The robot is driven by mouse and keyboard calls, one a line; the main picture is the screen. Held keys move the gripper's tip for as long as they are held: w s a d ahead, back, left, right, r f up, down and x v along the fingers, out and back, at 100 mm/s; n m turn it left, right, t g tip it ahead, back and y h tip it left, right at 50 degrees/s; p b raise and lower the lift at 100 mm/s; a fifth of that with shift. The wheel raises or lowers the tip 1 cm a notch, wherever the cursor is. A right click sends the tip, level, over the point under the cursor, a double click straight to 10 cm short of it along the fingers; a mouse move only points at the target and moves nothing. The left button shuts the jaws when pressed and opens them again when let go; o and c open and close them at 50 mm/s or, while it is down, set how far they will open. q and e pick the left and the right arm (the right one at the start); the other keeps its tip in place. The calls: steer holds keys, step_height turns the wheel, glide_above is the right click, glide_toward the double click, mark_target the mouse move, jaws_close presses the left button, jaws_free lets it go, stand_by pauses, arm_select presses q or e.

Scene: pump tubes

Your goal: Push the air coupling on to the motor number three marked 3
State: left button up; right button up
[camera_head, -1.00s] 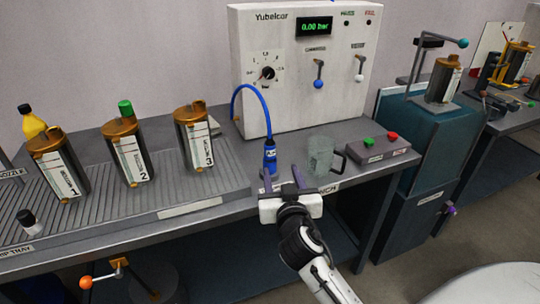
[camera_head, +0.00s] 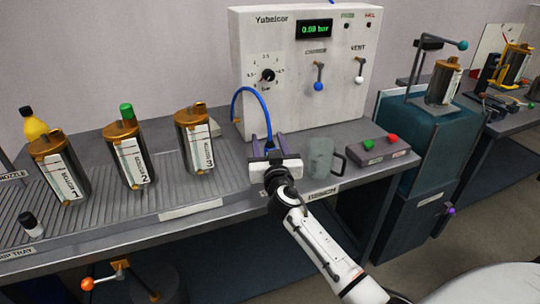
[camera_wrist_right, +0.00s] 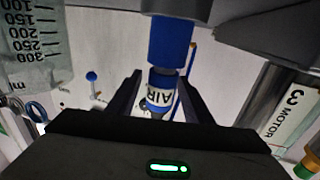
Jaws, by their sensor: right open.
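Motor three (camera_head: 198,140) is a dark cylinder with a bronze cap and a white label marked 3. It stands on the ribbed tray, left of my right gripper (camera_head: 268,146), and its label shows at the right of the wrist view (camera_wrist_right: 290,112). The blue air coupling (camera_wrist_right: 160,97) with a white AIR band lies between my right fingers in the wrist view. The fingers are open around it, and I cannot tell whether they touch it. In the head view my gripper mostly hides the coupling. A blue hose (camera_head: 238,100) runs behind it. My left gripper is not in view.
Motors one (camera_head: 60,170) and two (camera_head: 130,153) stand left of motor three. A clear measuring jug (camera_head: 320,158) stands close right of my gripper. Behind is the pressure panel (camera_head: 300,95). A button box (camera_head: 383,150) sits further right.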

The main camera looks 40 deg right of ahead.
steer(key=shift+w+d, duration=0.15)
steer(key=shift+w, duration=0.1)
jaws_close()
